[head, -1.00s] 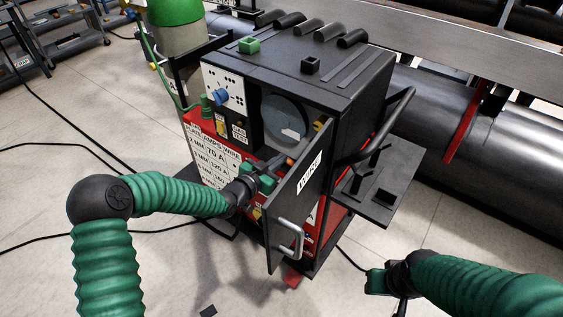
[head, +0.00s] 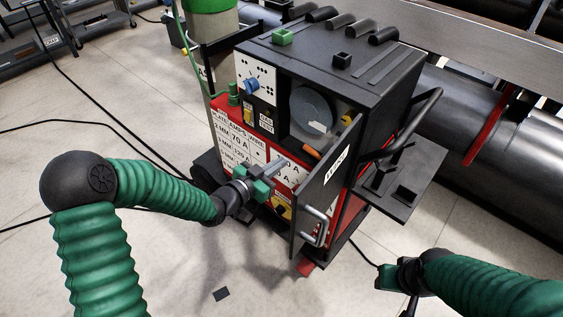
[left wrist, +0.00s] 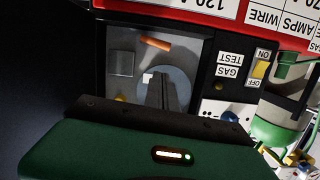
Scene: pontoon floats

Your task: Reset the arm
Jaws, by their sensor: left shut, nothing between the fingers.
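My left gripper (head: 284,163) is in front of the welding machine, beside the open door (head: 325,190) marked WIRE. Its slim grey fingers are together with nothing between them; they also show in the left wrist view (left wrist: 166,94), in front of the wire compartment. That compartment holds a grey spool (head: 312,110) and an orange part (head: 312,151). The left arm is bent at its elbow. My right gripper (head: 398,290) is at the lower right, clear of the machine; its fingers are too unclear to judge.
The black and red welding machine (head: 300,57) stands upright with a side shelf (head: 410,185) on its right. A green gas bottle (head: 208,6) is behind it. Black cables (head: 90,98) lie on the floor.

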